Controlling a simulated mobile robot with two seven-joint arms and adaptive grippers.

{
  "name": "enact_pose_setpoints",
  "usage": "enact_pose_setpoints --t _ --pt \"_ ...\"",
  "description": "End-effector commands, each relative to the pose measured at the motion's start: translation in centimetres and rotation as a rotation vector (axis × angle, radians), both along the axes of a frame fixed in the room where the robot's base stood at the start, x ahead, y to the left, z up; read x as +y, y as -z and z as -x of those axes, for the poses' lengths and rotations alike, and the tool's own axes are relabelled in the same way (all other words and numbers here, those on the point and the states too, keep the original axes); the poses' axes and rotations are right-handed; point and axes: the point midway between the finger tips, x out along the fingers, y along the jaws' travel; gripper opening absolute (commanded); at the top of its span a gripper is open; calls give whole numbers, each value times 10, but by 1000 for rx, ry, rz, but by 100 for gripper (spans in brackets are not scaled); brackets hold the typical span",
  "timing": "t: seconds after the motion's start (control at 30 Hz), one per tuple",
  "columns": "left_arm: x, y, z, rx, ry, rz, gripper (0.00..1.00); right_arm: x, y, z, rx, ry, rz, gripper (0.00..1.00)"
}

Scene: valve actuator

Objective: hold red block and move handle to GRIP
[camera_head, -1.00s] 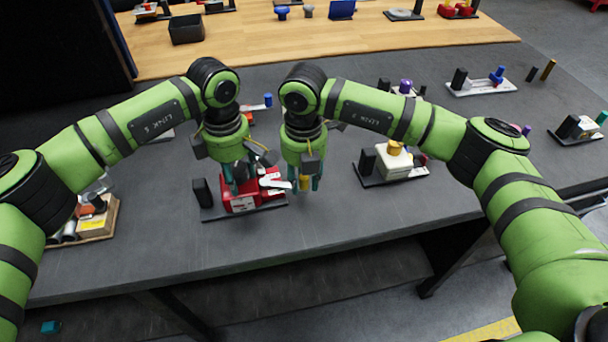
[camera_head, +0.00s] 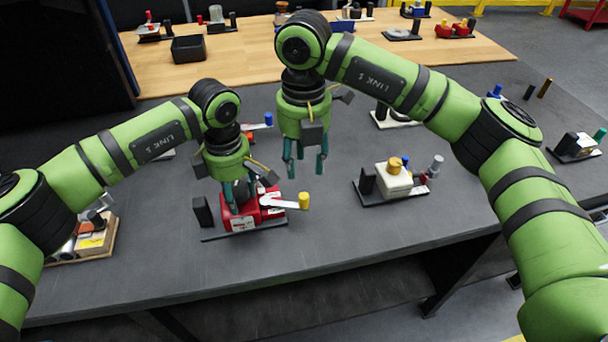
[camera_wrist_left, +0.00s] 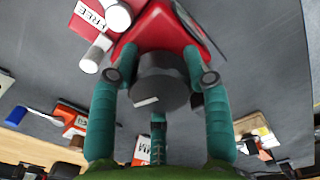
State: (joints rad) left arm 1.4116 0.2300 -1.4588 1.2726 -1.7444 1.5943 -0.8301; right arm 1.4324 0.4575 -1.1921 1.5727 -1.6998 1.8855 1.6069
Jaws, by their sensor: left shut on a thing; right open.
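The red block (camera_head: 240,222) sits on a dark base plate with a black upright at its left end. My left gripper (camera_head: 241,195) is shut on the block from above; in the left wrist view its teal fingers (camera_wrist_left: 158,68) straddle a dark round part (camera_wrist_left: 162,82) at the red block (camera_wrist_left: 160,28). The white handle (camera_head: 283,203) points right from the block and ends in a yellow knob (camera_head: 304,200). A FREE label (camera_wrist_left: 90,14) shows in the wrist view; I cannot read GRIP. My right gripper (camera_head: 305,168) is open and empty, above and behind the knob.
A cream block device (camera_head: 394,180) with a yellow knob stands to the right. A wooden tray with parts (camera_head: 95,240) is at the left. Further devices stand behind. The grey table (camera_head: 330,235) is clear in front and right of the handle.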

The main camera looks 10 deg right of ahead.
Motion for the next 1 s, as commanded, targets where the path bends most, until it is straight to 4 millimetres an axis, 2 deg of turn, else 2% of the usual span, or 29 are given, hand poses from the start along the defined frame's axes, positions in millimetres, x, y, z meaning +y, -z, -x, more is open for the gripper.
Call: enact_pose_setpoints --t 0.13,0.4,0.47,0.5,0.53,0.57,0.67,0.8,0.87,1.0 --pt "0 1 -1 -2 -2 0 0 0 -10 1 1 -1 1 44" --pt "0 0 -1 -2 -1 1 0 0 -11 1 1 -1 0 44" --pt "0 0 -1 -2 -2 1 0 0 -10 1 4 0 -1 20" --pt "0 0 -1 -2 -2 1 0 0 -8 3 12 2 -6 4" --pt "0 0 -1 -2 -1 1 0 1 -5 5 22 6 -13 0" --pt "0 1 -1 -1 -1 0 0 2 0 8 39 11 -23 0" --pt "0 1 -1 -1 -1 0 0 9 22 29 136 40 -98 0" --pt "0 1 -1 -1 -2 0 0 42 42 75 373 46 -390 0" --pt "0 0 -1 -1 -2 0 0 56 42 96 491 73 -539 0" --pt "0 0 0 -1 -2 0 0 77 22 128 749 194 -876 0"
